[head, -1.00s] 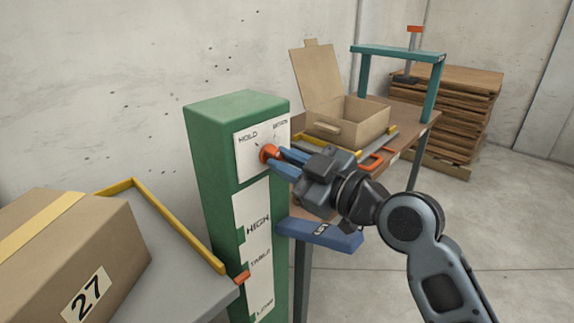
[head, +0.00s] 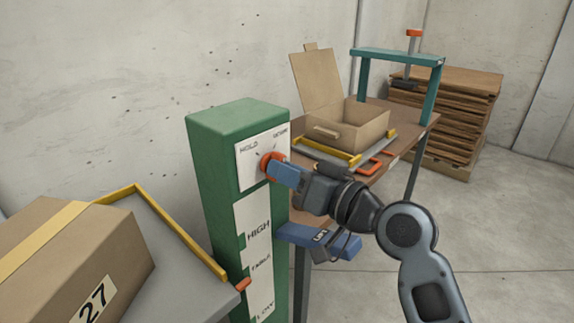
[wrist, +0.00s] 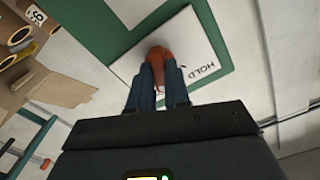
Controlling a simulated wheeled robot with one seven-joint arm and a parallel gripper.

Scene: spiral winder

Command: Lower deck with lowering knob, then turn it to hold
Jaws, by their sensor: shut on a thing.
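The orange lowering knob (head: 266,160) sits on a white plate (head: 248,172) near the top of the green column (head: 213,165). HOLD is printed at the plate's upper left; the upper-right word is hard to read. My gripper (head: 274,168) is shut on the knob; in the wrist view its blue fingers close on the knob (wrist: 158,54) from both sides. The fingers hide part of the knob, so its exact direction is unclear. The grey deck (head: 183,285) carries a carton marked 27 (head: 60,262). Its orange pointer (head: 243,284) stands slightly below the middle mark, above LOW.
Stacked wooden boards (head: 455,110) stand at the back. The floor at right is clear.

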